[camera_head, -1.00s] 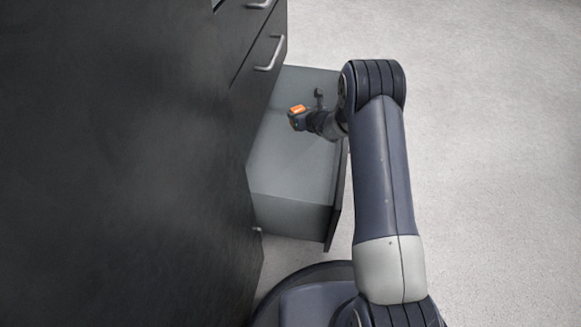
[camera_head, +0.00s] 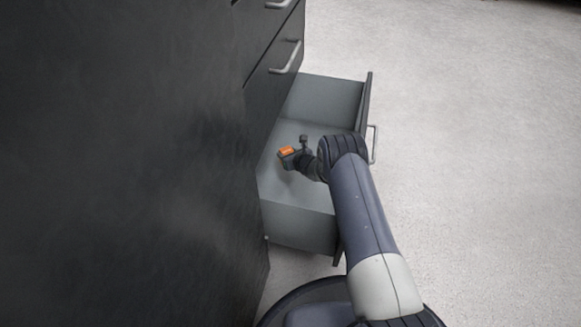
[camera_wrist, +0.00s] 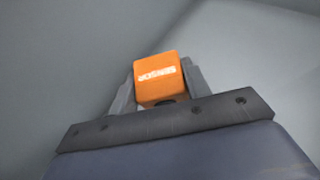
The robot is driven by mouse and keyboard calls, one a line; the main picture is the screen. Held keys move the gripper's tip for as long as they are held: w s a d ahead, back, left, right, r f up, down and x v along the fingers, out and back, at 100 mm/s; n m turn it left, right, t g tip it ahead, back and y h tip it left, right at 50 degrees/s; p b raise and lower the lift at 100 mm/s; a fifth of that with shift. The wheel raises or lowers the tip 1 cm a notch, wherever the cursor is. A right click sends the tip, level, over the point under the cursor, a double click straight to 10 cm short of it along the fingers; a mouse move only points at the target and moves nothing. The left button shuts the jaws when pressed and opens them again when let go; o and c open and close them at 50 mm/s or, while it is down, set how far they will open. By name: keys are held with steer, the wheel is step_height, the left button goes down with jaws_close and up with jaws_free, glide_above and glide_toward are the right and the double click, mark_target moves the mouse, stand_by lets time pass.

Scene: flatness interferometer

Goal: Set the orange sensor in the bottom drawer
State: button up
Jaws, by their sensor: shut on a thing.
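The orange sensor (camera_head: 287,151) is a small block held at the end of my arm, over the open bottom drawer. My gripper (camera_head: 290,159) is shut on it. In the wrist view the orange sensor (camera_wrist: 162,80) shows white lettering on its face and sits between the two grey fingers of my gripper (camera_wrist: 160,88). The bottom drawer (camera_head: 320,93) is pulled out, grey inside, and looks otherwise empty. How high the sensor is above the drawer floor I cannot tell exactly.
The dark cabinet (camera_head: 150,150) fills the left side. Closed drawers with handles (camera_head: 287,57) are above the open one. The open drawer's front panel with its handle (camera_head: 374,144) stands to the right. Bare pale floor (camera_head: 470,130) lies beyond.

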steer(key=shift+f+b, duration=0.9)
steer(key=shift+f, duration=1.55)
steer(key=shift+f, duration=0.15)
steer(key=o, duration=1.1)
steer(key=shift+s+d+r, duration=0.1)
steer(key=shift+r, duration=0.25)
steer(key=p+v, duration=0.4)
steer(key=v, duration=0.3)
